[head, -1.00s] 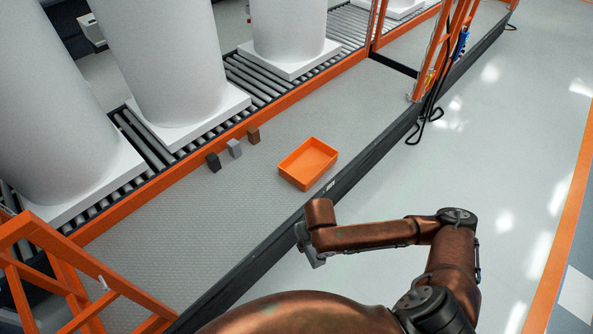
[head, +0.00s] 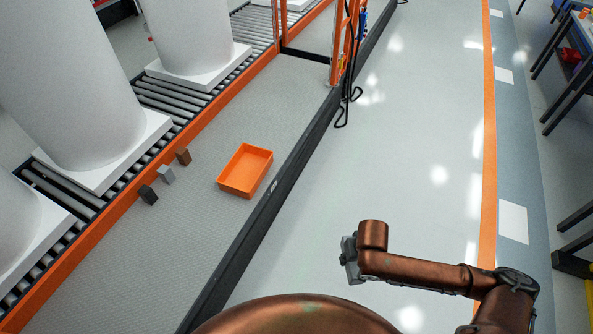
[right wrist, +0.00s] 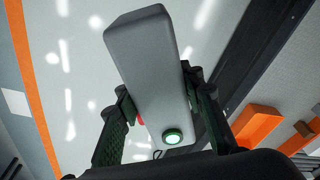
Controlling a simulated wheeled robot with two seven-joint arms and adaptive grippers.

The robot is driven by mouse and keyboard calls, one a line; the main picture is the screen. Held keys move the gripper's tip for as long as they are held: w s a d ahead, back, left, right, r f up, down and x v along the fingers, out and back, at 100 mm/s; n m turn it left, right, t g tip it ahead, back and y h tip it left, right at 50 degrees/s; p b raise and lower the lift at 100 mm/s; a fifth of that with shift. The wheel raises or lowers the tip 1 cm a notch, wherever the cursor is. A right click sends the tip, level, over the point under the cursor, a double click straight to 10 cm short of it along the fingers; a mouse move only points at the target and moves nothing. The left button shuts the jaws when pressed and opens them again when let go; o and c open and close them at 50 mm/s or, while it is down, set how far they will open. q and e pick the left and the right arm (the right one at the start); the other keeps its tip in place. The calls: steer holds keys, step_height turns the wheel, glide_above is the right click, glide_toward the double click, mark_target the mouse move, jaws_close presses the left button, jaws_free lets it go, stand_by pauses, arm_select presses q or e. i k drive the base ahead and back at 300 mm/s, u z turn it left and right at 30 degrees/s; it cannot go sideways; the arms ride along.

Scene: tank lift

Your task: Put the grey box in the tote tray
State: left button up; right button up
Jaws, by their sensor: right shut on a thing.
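A small grey box (head: 166,174) stands on the platform between a dark box (head: 148,194) and a brown box (head: 183,156). The tote tray (head: 231,189) is orange, shallow and looks empty; it lies to their right, and its side shows in the right wrist view (right wrist: 258,122). My right gripper (right wrist: 163,108) is shut on a long grey block-shaped thing (right wrist: 148,58) with a round green button and a red part. In the head view my right gripper (head: 349,262) is over the floor, right of the platform and apart from the tray. My left gripper is out of view.
A roller conveyor (head: 165,97) with big white tanks (head: 75,85) runs along the platform's left. A dark edge rail (head: 262,205) borders the platform on the right. An orange frame with black cables (head: 343,85) stands at the back. The floor right of the rail is open.

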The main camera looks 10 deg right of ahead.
mark_target(250, 172)
steer(key=z, duration=0.9)
steer(key=i, duration=2.2)
steer(key=u, duration=3.3)
